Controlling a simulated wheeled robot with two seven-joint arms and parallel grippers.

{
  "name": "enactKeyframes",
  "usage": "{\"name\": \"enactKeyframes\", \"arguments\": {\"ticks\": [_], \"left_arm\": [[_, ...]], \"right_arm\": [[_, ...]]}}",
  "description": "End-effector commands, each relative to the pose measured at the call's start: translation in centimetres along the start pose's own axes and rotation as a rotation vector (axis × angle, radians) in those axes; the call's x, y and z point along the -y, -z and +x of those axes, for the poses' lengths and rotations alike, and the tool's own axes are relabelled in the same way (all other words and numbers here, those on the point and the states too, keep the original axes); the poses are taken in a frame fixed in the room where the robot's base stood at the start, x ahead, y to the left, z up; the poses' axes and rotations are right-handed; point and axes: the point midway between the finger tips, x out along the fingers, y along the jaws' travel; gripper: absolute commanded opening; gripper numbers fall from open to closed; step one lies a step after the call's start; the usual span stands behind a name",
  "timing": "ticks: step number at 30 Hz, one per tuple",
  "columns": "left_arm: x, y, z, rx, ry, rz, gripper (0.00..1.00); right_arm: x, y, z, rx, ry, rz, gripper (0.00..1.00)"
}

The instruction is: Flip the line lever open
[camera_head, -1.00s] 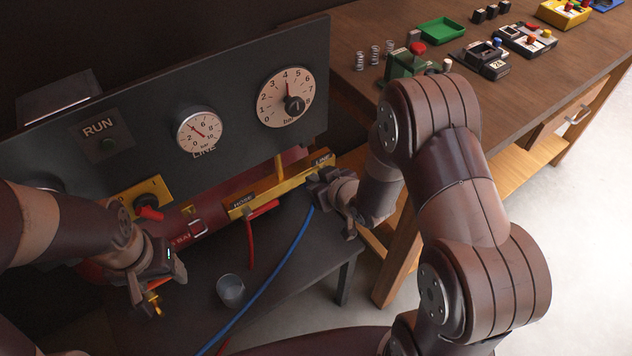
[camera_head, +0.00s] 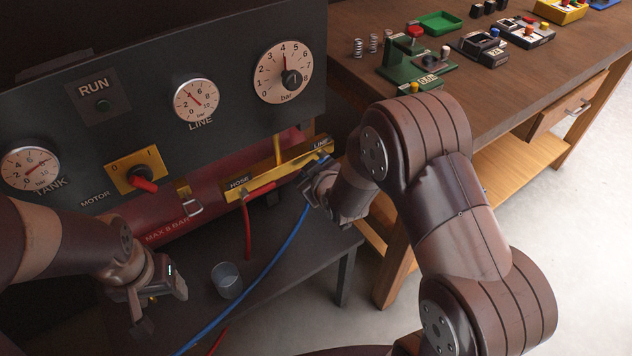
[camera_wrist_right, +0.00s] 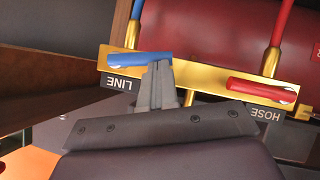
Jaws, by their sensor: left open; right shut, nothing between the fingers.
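The line lever is blue (camera_wrist_right: 140,58) and lies along the brass manifold (camera_wrist_right: 200,75) beside the LINE label (camera_wrist_right: 118,84) in the right wrist view. My right gripper (camera_wrist_right: 157,70) is shut, with its fingertips right at the blue lever's edge; I cannot tell whether they touch. In the head view my right gripper (camera_head: 318,178) is at the manifold's right end and hides most of that lever. The red hose lever (camera_wrist_right: 262,90) lies along the other end of the manifold. My left gripper (camera_head: 160,306) is open and empty, low at the left above the bench.
The dark panel carries the LINE gauge (camera_head: 196,100), a dial (camera_head: 283,72) and the motor switch (camera_head: 136,175). A cup (camera_head: 227,280) stands on the bench below. Blue (camera_head: 270,265) and red (camera_head: 248,230) hoses hang from the manifold. A wooden table (camera_head: 490,95) stands at right.

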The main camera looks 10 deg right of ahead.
Motion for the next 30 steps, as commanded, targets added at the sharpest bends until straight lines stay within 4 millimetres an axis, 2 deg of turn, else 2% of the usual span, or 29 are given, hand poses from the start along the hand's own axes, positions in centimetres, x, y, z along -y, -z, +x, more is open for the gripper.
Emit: {"name": "enactKeyframes", "arguments": {"ticks": [1,6,30], "left_arm": [[0.0,-0.1,1.2,0.0,0.0,0.0,0.65],[0.0,-0.3,2.5,0.0,0.0,0.0,0.65],[0.0,-0.7,6.1,0.0,0.0,0.0,0.65]], "right_arm": [[0.4,-0.6,0.6,-0.002,-0.021,-0.033,0.0],[0.7,-1.1,1.1,-0.002,-0.111,-0.168,0.0],[0.5,-4.6,3.5,-0.005,-0.531,-0.789,0.0]]}}
